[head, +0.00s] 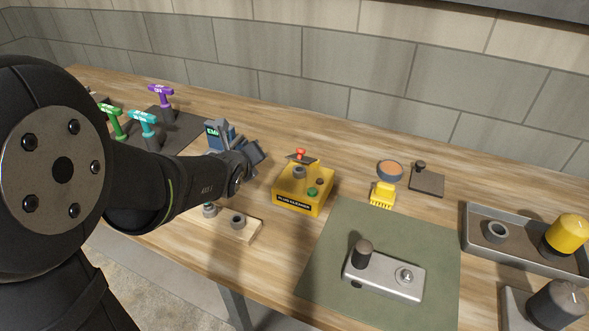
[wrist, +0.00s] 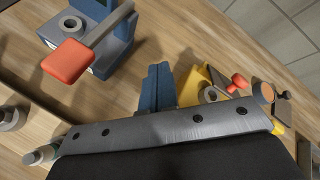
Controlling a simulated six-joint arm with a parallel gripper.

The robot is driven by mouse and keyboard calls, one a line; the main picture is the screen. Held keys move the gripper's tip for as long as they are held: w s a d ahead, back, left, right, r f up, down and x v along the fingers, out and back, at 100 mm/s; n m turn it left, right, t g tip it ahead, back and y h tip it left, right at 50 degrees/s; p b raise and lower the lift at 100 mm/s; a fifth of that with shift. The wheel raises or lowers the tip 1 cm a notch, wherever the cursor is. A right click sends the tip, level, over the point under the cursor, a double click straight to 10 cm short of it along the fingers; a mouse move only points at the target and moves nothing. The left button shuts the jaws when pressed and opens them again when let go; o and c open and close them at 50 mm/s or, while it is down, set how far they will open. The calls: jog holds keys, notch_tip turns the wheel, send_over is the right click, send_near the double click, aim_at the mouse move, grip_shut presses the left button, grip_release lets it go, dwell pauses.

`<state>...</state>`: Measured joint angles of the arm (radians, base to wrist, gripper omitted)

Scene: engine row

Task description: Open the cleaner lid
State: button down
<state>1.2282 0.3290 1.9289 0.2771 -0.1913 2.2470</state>
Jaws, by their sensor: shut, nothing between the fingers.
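The plug cleaner (head: 290,199) is a yellow box with a dark front label, a grey round socket (head: 299,172) and a green button (head: 312,191). Its dark lid with a red knob (head: 300,153) shows at the back of the box, and the socket is uncovered in front of it. In the wrist view the cleaner (wrist: 191,86) is partly hidden by my gripper's body, with the red knob (wrist: 238,82) beyond. My gripper (wrist: 158,72) is shut and empty. In the head view my gripper (head: 256,152) is above the table, left of the cleaner and apart from it.
A blue-grey device with a screen (head: 213,138) stands behind my gripper; its orange-red lever (wrist: 68,62) shows in the wrist view. A wooden block with sockets (head: 245,226) lies in front. A yellow brush (head: 382,194) and a green mat (head: 325,268) lie to the right.

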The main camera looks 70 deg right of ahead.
jog(key=s+a+f+m+g+h, duration=0.1)
jog(key=s+a+m+g+h, duration=0.15)
jog(key=s+m, duration=0.25)
jog(key=s+a+m+g+h, duration=0.1)
jog(key=s+a+m, duration=0.2)
jog(key=s+m, duration=0.3)
jog(key=shift+y, duration=0.25)
jog(key=x, duration=0.9)
jog(key=shift+w+d+f, duration=0.2)
jog(key=shift+w+d, duration=0.1)
jog(key=shift+d, duration=0.05)
jog(key=shift+s, duration=0.15)
jog(key=shift+s+d+r+g+y, duration=0.15)
jog(key=shift+s+g+y, duration=0.2)
jog(key=shift+y, duration=0.25)
jog(key=shift+r+y, duration=0.1)
jog(key=shift+y, duration=0.4)
